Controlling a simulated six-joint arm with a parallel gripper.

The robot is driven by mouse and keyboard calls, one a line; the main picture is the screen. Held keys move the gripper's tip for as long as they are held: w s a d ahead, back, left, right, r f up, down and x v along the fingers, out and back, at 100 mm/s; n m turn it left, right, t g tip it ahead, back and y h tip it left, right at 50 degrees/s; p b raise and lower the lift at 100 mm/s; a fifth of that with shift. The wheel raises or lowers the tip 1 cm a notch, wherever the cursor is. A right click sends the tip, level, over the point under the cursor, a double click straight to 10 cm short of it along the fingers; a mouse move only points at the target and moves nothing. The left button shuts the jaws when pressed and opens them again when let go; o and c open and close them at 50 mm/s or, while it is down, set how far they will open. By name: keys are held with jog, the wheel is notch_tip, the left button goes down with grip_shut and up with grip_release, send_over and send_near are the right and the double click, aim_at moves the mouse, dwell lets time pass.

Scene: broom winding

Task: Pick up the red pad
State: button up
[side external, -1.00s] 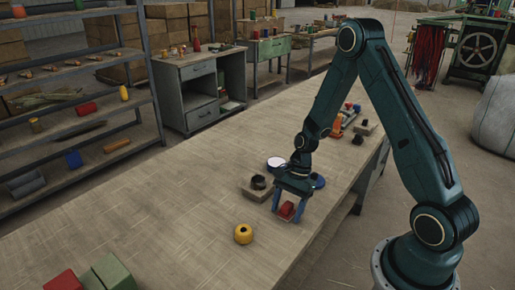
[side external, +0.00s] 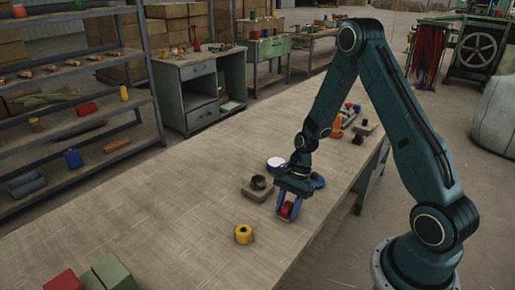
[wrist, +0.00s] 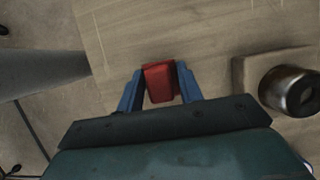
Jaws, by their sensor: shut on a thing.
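The red pad (side external: 287,209) is on the wooden table, near its right edge in the side external view. It also shows in the wrist view (wrist: 160,82), between two blue fingers. My gripper (side external: 286,211) points down at the table with a finger on each side of the pad. The wrist view shows my gripper (wrist: 160,88) shut on the pad, with the fingers against its left and right sides. I cannot tell whether the pad is touching the table or slightly above it.
A block with a dark metal cup (side external: 258,183) stands close beside my gripper; the cup also shows in the wrist view (wrist: 290,91). A yellow roll (side external: 243,234) is nearer the camera. Green (side external: 112,271) and red (side external: 62,281) blocks sit at the bottom left. The table's left middle is clear.

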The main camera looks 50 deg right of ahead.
aim_at(287, 202)
jog(key=shift+r, duration=0.1)
notch_tip(287, 202, up, 20)
dwell(0.8)
dwell(0.3)
jog(key=o, duration=0.3)
jog(key=shift+c, duration=0.9)
jog(key=w+d+f+m+t, duration=0.1)
jog(key=w+d+f+m, duration=0.3)
jog(key=w+d, duration=0.4)
jog(key=w+d+f+m+t+h, duration=0.1)
jog(key=w+d+f+m+t, duration=0.1)
jog(key=w+d+f+m, duration=0.3)
jog(key=w+d+f, duration=0.1)
jog(key=w+d, duration=0.2)
jog(key=d, duration=0.2)
jog(key=shift+f, duration=0.15)
jog(key=shift+f, duration=0.1)
